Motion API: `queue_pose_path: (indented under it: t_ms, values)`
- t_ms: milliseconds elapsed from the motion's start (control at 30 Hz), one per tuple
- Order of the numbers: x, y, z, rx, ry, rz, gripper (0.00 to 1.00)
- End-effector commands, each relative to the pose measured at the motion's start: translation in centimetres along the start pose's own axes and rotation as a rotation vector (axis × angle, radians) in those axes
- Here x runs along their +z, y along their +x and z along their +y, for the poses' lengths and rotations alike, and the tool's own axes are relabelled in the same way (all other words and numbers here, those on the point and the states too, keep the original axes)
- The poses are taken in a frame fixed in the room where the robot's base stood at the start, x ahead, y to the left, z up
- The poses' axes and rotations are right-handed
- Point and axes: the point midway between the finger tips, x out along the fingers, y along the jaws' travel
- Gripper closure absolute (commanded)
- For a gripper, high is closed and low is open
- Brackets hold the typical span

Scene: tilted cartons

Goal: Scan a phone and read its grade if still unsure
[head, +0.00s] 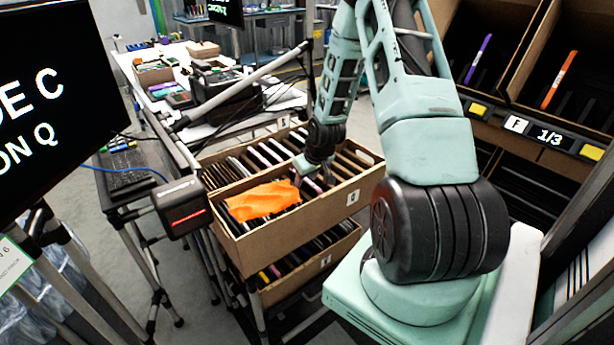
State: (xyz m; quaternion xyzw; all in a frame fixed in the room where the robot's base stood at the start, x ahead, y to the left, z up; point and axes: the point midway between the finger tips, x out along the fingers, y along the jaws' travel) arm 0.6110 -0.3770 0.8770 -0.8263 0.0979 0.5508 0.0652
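My gripper (315,172) is small in the head view and points down into the upper carton (304,232). My arm hides part of it, so its fingers cannot be made out. The upper carton is tilted and holds rows of upright phones (262,155) in slots. An orange cloth (262,200) lies over the carton's front left part. A black scanner (181,207) with a red lit strip hangs at the carton's left. A screen (50,95) at the left shows cut-off white text, "DE C" and "ON Q".
A lower carton (322,262) with more phones sits below. At the right, cartons hold a purple phone (478,58) and an orange one (558,80), above a label (532,130) reading "F 1/3". A cluttered table (165,107) is behind.

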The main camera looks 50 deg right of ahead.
Motion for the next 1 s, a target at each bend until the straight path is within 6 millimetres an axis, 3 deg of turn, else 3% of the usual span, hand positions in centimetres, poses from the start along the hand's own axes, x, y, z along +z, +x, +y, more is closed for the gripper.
queue_pose_path:
  t_ms: [267,700,1000]
  values:
    - [-0.1,-2.5,0.1,0.002,0.0,0.004,0.61]
    - [-0.1,-12.7,0.2,0.004,0.002,0.003,0.61]
    - [0.0,-16.8,0.1,0.001,0.003,0.001,0.61]
